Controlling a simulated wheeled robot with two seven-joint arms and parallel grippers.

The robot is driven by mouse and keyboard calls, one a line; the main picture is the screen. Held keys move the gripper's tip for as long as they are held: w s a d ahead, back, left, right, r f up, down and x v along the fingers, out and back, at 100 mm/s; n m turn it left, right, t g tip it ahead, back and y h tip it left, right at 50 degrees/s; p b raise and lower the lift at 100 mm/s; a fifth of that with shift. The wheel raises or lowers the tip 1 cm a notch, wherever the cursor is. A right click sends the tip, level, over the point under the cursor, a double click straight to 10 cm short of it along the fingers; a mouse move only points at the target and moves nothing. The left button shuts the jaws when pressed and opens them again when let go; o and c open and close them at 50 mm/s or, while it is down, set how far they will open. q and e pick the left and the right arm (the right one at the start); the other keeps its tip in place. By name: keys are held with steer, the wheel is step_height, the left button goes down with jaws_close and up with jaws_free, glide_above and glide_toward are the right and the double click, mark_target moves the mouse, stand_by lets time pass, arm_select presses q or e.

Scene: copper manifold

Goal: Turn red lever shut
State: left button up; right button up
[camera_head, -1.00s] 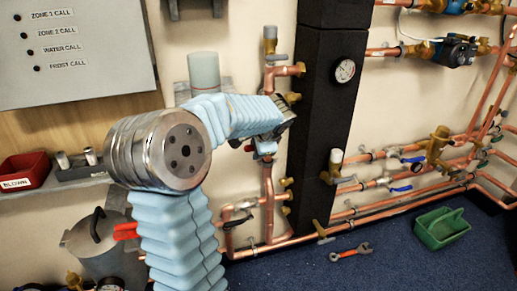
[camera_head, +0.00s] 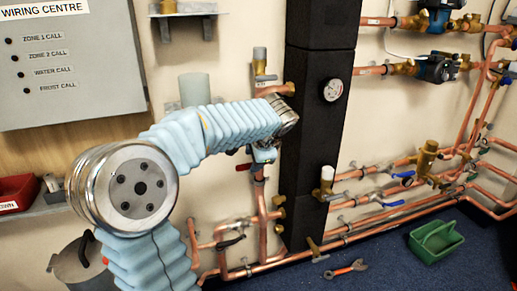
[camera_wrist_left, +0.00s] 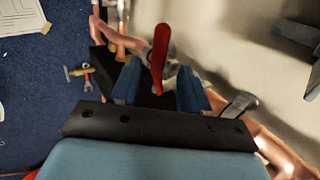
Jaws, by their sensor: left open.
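The red lever (camera_wrist_left: 160,55) shows in the left wrist view as a narrow handle standing between my left gripper's two fingers, with space on both sides. My left gripper (camera_wrist_left: 158,80) is open, its dark blue fingers apart on either side of the lever. In the head view, my left gripper (camera_head: 264,153) is beside the black column, at the copper pipe. A small red piece, which looks like the lever's end (camera_head: 243,167), shows just left of it there. The wrist and fingers hide the rest of the lever and its valve. My right gripper is not in view.
A black column (camera_head: 312,150) with a round gauge (camera_head: 333,90) stands close right of my gripper. Copper pipes (camera_head: 264,205) run below it. An adjustable wrench (camera_head: 346,269) and a green caddy (camera_head: 436,242) lie on the blue floor.

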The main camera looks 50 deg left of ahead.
arm_select(q)
steer(key=v, duration=0.6)
steer(key=shift+d+r, duration=0.2)
steer(key=shift+r, duration=0.05)
steer(key=w+d+f+m+h, duration=0.1)
steer(key=w+d+f+h, duration=0.15)
steer(key=d+f, duration=0.6)
steer(key=w+d+f+h, duration=0.25)
steer(key=d+f, duration=0.25)
steer(key=f, duration=0.6)
steer(key=w+d+f+m+h, duration=0.15)
steer(key=w+d+f, duration=0.25)
steer(key=d+f, duration=0.45)
steer(key=s+d+f+n+h, duration=0.1)
steer(key=s+d+f+n, duration=0.1)
steer(key=s+d+f, duration=0.3)
steer(key=s+d+f+n+g+h, duration=0.1)
steer(key=s+d+f, duration=0.4)
steer(key=f, duration=0.6)
steer(key=s+d+f+n+h, duration=0.2)
steer(key=s+d+f+n, duration=0.3)
steer(key=s+f, duration=0.2)
steer(key=shift+s+f+g, duration=0.3)
steer(key=shift+s+f, duration=0.05)
steer(key=shift+f, duration=0.1)
